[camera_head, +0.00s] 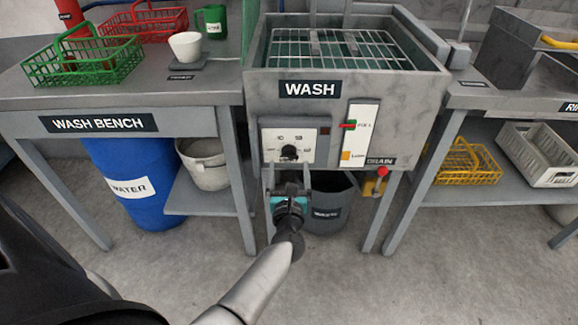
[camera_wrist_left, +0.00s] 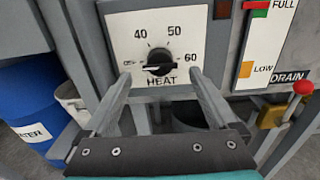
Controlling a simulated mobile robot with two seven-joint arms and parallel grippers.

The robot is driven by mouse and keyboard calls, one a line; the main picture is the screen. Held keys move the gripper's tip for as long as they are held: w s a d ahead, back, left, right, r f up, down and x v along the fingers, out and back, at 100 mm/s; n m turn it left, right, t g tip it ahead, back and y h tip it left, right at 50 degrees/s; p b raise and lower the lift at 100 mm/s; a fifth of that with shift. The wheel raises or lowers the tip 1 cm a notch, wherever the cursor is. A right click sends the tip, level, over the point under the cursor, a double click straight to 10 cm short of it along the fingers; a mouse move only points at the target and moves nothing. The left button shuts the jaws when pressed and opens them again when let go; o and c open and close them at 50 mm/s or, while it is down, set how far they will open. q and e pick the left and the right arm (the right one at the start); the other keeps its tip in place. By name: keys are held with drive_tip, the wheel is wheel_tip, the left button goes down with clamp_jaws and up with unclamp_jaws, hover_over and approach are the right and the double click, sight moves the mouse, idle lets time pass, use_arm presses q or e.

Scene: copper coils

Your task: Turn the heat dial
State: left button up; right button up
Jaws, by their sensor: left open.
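The heat dial (camera_head: 289,152) is a black knob on a white plate on the front of the grey wash tank. In the left wrist view the dial (camera_wrist_left: 159,68) sits among the marks 40, 50 and 60, above the word HEAT. My left gripper (camera_head: 289,176) is just below the dial in the head view. In the left wrist view its two fingers (camera_wrist_left: 160,82) are open, one on each side of the dial's lower part, with nothing between them that they touch as far as I can see. My right gripper is not in view.
A level strip marked FULL and LOW (camera_head: 360,135) is right of the dial plate. A red-knobbed drain valve (camera_head: 382,171) sits lower right. A dark bucket (camera_head: 328,215) stands beneath the tank. A blue water barrel (camera_head: 130,180) is under the wash bench.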

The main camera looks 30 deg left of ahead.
sight(289, 154)
use_arm(q)
drive_tip(key=shift+x, duration=1.25)
drive_tip(key=shift+c, duration=0.2)
drive_tip(key=c, duration=1.3)
